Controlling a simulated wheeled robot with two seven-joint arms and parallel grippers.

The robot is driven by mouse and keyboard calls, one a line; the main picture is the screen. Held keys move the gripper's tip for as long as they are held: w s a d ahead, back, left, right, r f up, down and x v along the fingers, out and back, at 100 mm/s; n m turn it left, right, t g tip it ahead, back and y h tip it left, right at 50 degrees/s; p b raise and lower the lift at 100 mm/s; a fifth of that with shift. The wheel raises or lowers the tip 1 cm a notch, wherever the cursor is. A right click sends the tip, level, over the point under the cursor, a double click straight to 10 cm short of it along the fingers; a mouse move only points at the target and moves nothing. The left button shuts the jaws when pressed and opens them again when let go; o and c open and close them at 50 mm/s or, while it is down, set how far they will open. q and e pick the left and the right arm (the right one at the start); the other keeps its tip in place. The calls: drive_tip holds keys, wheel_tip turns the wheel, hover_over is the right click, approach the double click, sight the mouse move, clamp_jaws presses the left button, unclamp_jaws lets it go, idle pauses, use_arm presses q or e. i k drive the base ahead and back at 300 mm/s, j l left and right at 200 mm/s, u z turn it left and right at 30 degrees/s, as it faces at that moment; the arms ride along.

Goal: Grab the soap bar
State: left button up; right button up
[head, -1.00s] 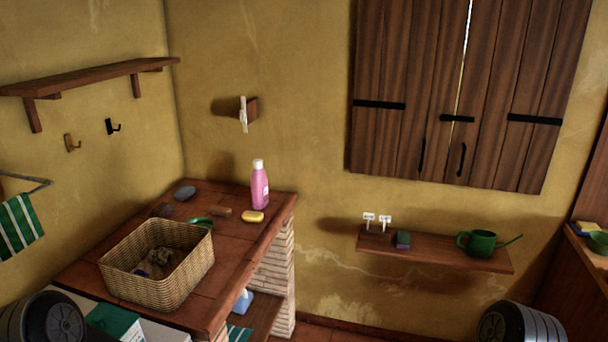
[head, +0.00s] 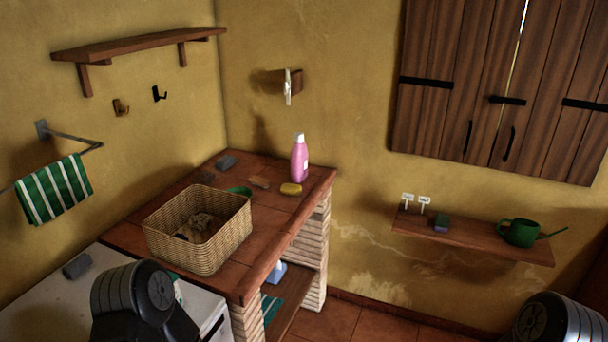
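A yellow rounded bar (head: 291,189), which looks like the soap bar, lies on the tiled counter (head: 285,212) near its right edge, in front of a pink bottle (head: 299,160). Nothing covers it. Neither of my grippers shows. Only dark round links of my arms show, one at the lower left and one at the lower right corner, both well apart from the bar.
A wicker basket (head: 198,240) with brownish contents stands left of the bar. A small brown item (head: 259,182), a green item (head: 239,190) and a grey item (head: 226,163) lie behind it. A wall shelf (head: 470,241) holds a green watering can (head: 519,232).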

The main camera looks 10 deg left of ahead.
sight(289, 189)
drive_tip(key=i+l+z, duration=0.2)
drive_tip(key=i, duration=0.7)
drive_tip(key=i+l+z, duration=0.15)
drive_tip(key=i, duration=0.8)
